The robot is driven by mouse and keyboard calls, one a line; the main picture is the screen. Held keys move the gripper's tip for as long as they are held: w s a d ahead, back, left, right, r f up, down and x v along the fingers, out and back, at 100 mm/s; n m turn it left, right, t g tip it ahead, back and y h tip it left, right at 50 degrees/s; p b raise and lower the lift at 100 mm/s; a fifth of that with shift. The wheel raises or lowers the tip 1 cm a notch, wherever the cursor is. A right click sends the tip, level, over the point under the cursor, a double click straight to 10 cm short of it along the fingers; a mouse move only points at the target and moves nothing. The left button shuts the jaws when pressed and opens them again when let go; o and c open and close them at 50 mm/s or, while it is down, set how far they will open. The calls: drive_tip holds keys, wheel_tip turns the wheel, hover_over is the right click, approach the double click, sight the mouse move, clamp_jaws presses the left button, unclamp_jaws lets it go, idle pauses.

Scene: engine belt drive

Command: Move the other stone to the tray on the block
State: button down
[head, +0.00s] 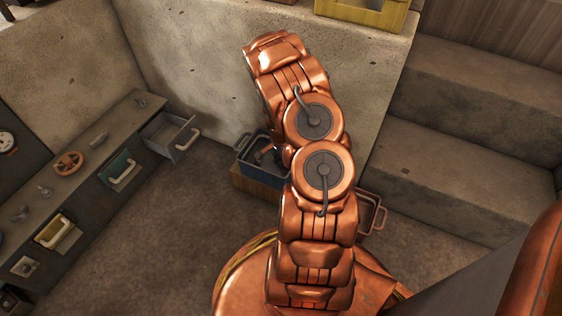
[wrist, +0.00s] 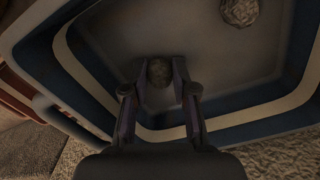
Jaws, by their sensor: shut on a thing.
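A blue tray with pale bands (wrist: 82,85) fills most of the wrist view. My gripper (wrist: 159,66) reaches inside it and is shut on a rough round stone (wrist: 159,74), held between the fingertips near the tray's floor. Whether that stone touches the floor is unclear. Another rough stone (wrist: 239,10) lies in the same tray, apart from the fingers, cut off by the top of the view. In the head view a blue tray (head: 262,178) stands on a wooden block (head: 255,192), partly hidden by my arm. The stones cannot be made out there.
A reddish-brown crate (head: 374,213) is right of the block, partly behind my arm. A concrete wall (head: 200,60) rises behind, with a yellow crate (head: 362,10) on top. Concrete steps (head: 460,110) are at right. At left a bench (head: 75,165) has an open drawer (head: 172,138).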

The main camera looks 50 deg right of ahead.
sight(281, 161)
drive_tip(key=c, duration=0.9)
unclamp_jaws()
drive_tip(key=shift+f, duration=0.1)
wheel_tip(281, 161, up, 12)
drive_tip(key=p, duration=0.5)
drive_tip(key=a+r+n, duration=0.4)
drive_tip(key=a+r, duration=0.6)
drive_tip(key=r, duration=0.1)
drive_tip(key=s+a+r+n+g+y, duration=0.1)
drive_tip(key=s+a+r+n, duration=0.2)
drive_tip(key=a+r, duration=0.25)
drive_tip(key=s+a+r+n+g, duration=0.1)
drive_tip(key=s+a+r+n, duration=0.25)
drive_tip(key=a, duration=0.35)
drive_tip(key=s+a+r+n, duration=0.2)
drive_tip(key=s+a+n, duration=0.1)
drive_tip(key=s, duration=0.3)
drive_tip(key=s+a+r+n+g, duration=0.1)
drive_tip(key=s+a+r+n, duration=0.2)
drive_tip(key=s, duration=0.3)
drive_tip(key=s+a+r+n+h, duration=0.1)
drive_tip(key=s+a+r+n, duration=0.2)
drive_tip(key=s, duration=0.3)
drive_tip(key=shift+a+r+g, duration=0.2)
drive_tip(key=shift+a+g, duration=0.1)
drive_tip(key=shift+a, duration=0.5)
